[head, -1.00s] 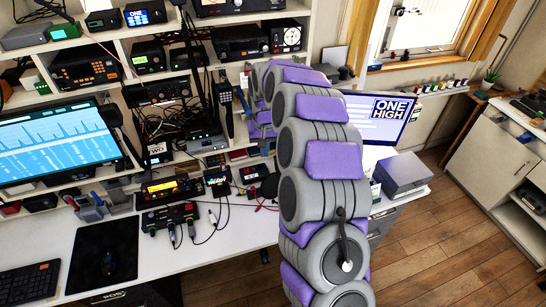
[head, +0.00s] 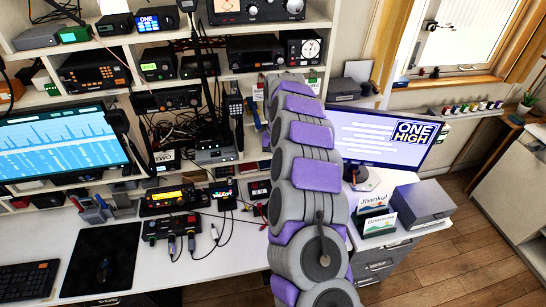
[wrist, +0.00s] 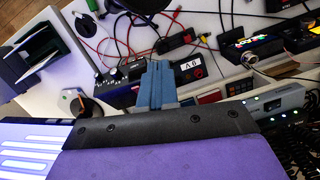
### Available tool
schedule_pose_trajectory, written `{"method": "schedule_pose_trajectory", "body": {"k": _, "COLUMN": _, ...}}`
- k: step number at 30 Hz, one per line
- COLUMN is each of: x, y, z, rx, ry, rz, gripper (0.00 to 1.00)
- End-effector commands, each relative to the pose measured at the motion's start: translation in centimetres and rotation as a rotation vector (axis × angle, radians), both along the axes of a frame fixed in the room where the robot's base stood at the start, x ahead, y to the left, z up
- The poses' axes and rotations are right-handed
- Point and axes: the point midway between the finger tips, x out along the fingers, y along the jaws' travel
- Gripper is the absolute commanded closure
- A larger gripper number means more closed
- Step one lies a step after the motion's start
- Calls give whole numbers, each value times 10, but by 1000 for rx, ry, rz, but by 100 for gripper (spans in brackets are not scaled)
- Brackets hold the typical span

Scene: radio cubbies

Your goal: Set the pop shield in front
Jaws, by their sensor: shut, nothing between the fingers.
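I cannot clearly make out the pop shield. A dark round shape (wrist: 147,5), possibly it, is cut off by the top edge of the wrist view. In the head view my arm covers that part of the desk. My gripper (wrist: 155,78) shows in the wrist view as blue-grey fingers held together, with nothing between them. It is above the back of the desk, over a black box in the picture, apart from the dark round shape. In the head view the gripper is hidden behind my arm.
A monitor (head: 385,138) stands right of my arm, with name cards (head: 376,224) and a grey box (head: 422,203) in front. Shelves of radios (head: 95,70) rise behind. An orange-display radio (head: 172,200) and loose cables (wrist: 200,40) lie on the desk. White desk (head: 215,265) is bare at the front.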

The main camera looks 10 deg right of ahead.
Motion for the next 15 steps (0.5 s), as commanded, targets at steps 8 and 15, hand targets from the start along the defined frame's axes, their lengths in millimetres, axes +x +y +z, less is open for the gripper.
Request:
{"method": "schedule_pose_trajectory", "body": {"k": 8, "x": -14, "y": 8, "z": -46, "rx": -4, "ry": 2, "rz": 1, "gripper": 100}}
{"method": "schedule_pose_trajectory", "body": {"k": 15, "x": -33, "y": 16, "z": -55, "rx": -7, "ry": 1, "rz": 2, "gripper": 100}}
